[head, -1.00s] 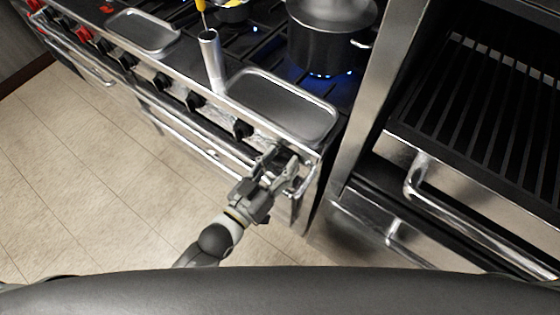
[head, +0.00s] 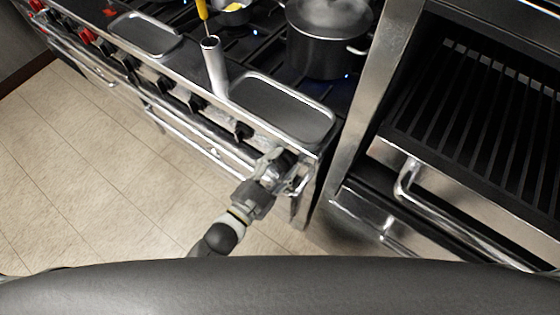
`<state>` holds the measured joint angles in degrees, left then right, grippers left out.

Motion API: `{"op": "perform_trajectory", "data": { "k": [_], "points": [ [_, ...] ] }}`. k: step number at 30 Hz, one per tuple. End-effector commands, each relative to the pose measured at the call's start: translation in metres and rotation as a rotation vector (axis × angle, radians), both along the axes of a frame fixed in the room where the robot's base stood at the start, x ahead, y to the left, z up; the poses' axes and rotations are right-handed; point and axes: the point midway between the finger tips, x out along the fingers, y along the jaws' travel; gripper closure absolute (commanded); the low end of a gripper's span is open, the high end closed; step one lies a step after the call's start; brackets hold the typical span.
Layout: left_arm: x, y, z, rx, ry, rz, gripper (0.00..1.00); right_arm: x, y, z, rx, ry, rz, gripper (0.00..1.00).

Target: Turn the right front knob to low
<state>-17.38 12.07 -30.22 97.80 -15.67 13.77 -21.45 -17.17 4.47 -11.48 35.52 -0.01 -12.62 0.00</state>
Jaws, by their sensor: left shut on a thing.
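My left gripper (head: 274,168) is at the right end of the stove's front control panel. Its fingers are shut on the rightmost knob there, which they largely hide. I cannot read the knob's setting. A dark steaming pot (head: 322,48) stands on the burner at the back right, with only a tiny blue flame showing under its right edge. My right gripper is not in view.
A row of black knobs, one of them here (head: 243,131), runs left along the panel above a front rail. Shallow trays (head: 328,128) and a metal cylinder (head: 216,68) sit at the stove's front edge. An oven (head: 385,148) stands right. The tiled floor (head: 90,170) is clear.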

Motion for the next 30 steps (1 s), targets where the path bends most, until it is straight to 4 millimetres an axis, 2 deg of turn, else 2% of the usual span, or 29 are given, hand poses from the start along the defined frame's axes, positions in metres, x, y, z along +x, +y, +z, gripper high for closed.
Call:
{"op": "perform_trajectory", "data": {
  "k": [12, 30],
  "points": [
    [-0.0003, -0.0006, 0.0, 0.195, -0.143, 0.001, 0.8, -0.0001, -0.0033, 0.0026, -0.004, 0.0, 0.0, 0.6],
    [-0.0004, -0.0011, 0.0, 0.24, -0.176, 0.0, 0.8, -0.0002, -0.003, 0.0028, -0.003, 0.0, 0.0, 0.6]
  ]
}}
